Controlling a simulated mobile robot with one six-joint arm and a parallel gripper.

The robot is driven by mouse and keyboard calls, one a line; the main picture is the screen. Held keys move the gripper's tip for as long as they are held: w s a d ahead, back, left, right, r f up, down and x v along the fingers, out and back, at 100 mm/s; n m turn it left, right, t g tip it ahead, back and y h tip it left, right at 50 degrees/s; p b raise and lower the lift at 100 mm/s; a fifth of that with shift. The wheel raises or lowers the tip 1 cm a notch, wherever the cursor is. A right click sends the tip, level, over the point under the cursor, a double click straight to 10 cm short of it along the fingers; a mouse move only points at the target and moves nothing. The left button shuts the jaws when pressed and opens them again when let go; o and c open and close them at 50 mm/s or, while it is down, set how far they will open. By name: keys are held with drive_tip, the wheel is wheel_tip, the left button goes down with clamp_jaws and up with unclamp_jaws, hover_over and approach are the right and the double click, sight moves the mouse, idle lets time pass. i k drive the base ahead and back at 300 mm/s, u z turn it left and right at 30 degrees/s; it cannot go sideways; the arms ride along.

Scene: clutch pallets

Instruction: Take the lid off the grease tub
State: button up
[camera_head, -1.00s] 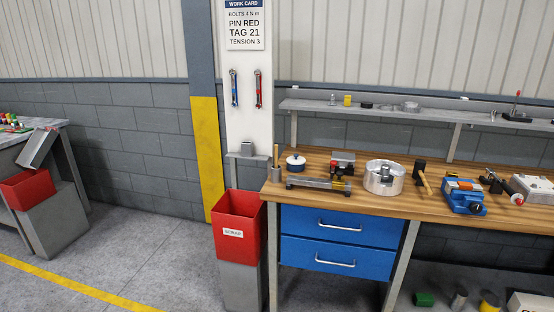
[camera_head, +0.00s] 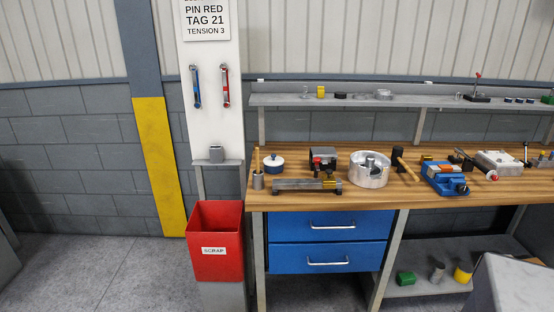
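The grease tub appears to be the small round pot (camera_head: 273,167) near the left end of the wooden bench. It is white with a dark blue lid (camera_head: 273,159) that has a small knob on top. The lid sits on the pot. A grey cup with a wooden-handled tool (camera_head: 258,181) stands just left of it. A long grey metal fixture (camera_head: 305,185) lies in front of it. My gripper is not in view.
The wooden bench (camera_head: 405,198) carries a round metal housing (camera_head: 370,172), a mallet (camera_head: 402,160) and a blue vise (camera_head: 445,178). A red scrap bin (camera_head: 216,235) stands left of the bench. A pale block (camera_head: 520,285) is at bottom right. Floor at left is clear.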

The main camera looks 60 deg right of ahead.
sight(272, 160)
drive_tip(key=z, duration=0.5)
drive_tip(key=i, duration=0.75)
drive_tip(key=z, duration=0.35)
